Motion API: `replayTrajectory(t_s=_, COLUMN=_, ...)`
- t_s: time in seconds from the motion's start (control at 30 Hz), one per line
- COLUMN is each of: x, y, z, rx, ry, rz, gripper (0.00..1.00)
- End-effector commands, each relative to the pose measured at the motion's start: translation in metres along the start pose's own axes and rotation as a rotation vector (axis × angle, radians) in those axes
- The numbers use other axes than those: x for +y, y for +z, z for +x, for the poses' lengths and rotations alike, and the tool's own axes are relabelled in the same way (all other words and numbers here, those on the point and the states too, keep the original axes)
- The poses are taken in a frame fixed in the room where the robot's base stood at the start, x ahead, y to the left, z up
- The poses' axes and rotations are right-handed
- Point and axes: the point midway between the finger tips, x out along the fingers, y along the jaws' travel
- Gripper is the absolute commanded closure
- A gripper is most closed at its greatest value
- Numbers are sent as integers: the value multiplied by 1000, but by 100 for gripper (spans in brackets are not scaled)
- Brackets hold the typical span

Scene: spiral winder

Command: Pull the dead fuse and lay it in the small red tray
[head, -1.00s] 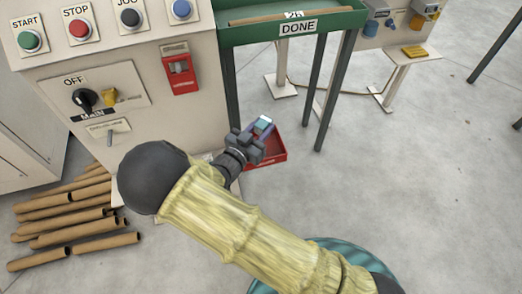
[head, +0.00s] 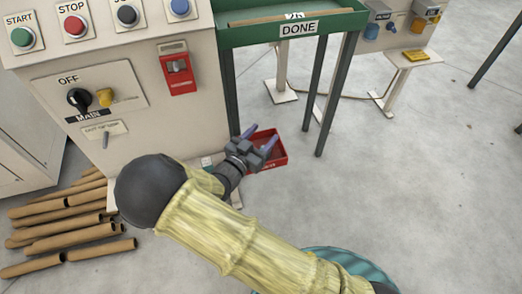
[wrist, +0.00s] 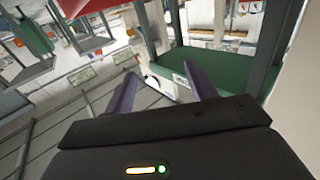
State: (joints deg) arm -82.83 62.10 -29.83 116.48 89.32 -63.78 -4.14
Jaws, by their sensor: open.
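The small red tray (head: 277,158) is low down beside the cabinet, below the green table. My gripper (head: 260,138) is over its left part and hides some of the inside. The two purple fingers are spread apart, and in the wrist view my gripper (wrist: 158,82) has nothing between them. I see no fuse in the part of the tray that shows. A small pale teal piece (head: 207,162) shows low by the cabinet, left of my gripper; I cannot tell whether it is a fuse. A red holder (head: 178,67) is on the cabinet front.
The cabinet (head: 135,50) with buttons and a main switch (head: 79,98) stands to the left. Cardboard tubes (head: 72,225) lie on the floor below it. The green table (head: 232,38) has dark legs behind the tray. The floor at right is open.

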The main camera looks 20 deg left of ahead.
Motion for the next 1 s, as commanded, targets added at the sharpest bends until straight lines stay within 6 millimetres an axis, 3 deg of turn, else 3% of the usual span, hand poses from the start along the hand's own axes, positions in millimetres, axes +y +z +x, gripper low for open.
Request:
replayTrajectory(t_s=0.27, x=-1, y=-2, z=-20, rx=-1, ry=-2, rz=0, gripper=44)
replayTrajectory(t_s=1.0, x=-1, y=-1, z=-160, rx=0, ry=-2, rz=0, gripper=44)
